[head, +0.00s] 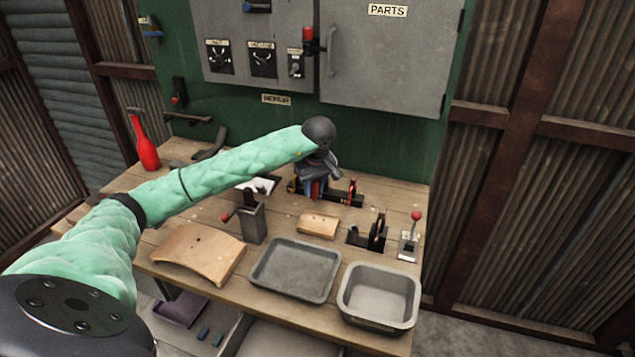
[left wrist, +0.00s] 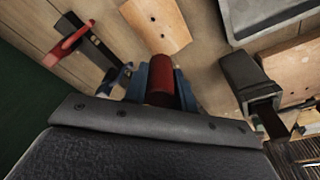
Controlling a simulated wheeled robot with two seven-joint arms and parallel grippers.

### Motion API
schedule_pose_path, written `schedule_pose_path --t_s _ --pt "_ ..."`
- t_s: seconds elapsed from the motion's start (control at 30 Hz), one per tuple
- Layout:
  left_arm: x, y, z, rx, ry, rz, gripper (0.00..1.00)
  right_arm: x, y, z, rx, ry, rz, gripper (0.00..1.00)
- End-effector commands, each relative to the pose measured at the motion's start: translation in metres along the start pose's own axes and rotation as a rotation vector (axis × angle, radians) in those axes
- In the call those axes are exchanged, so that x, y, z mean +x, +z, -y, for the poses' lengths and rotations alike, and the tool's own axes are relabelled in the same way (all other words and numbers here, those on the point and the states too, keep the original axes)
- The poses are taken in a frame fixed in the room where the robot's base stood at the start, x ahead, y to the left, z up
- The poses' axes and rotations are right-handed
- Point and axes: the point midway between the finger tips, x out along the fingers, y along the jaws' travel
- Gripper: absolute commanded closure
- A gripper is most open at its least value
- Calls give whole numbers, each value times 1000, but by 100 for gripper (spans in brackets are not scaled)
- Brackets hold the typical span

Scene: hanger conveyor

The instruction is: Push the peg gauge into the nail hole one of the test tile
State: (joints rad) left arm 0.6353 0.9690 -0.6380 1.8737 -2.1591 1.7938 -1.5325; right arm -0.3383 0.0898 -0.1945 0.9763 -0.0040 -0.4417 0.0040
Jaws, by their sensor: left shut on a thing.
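My left gripper (head: 317,190) is over the back middle of the bench, fingers pointing down. It is shut on a red cylindrical handle, which looks like the peg gauge (left wrist: 164,82). Its lower end is hidden in both views. A small tan tile, seemingly the test tile (head: 318,225), lies on the bench in front of the gripper. In the left wrist view the tile (left wrist: 156,24) shows two dark nail holes and lies apart from the red handle. My right gripper is in neither view.
A dark clamp fixture with a red handle (head: 352,189) stands beside the gripper. A grey upright holder (head: 252,219), a larger curved tile (head: 198,254), a dark tray (head: 296,270), a grey bin (head: 379,297) and a red-knobbed lever (head: 412,237) surround the small tile.

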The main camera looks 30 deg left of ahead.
Motion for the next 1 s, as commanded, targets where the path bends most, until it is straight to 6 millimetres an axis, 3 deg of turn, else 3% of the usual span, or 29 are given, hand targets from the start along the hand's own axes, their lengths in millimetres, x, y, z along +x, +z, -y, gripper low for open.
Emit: schedule_pose_path --t_s 0.43,1.0 --pt "36 6 0 1 -1 1 94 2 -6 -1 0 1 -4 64" --pt "50 8 0 1 0 0 94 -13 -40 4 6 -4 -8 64"
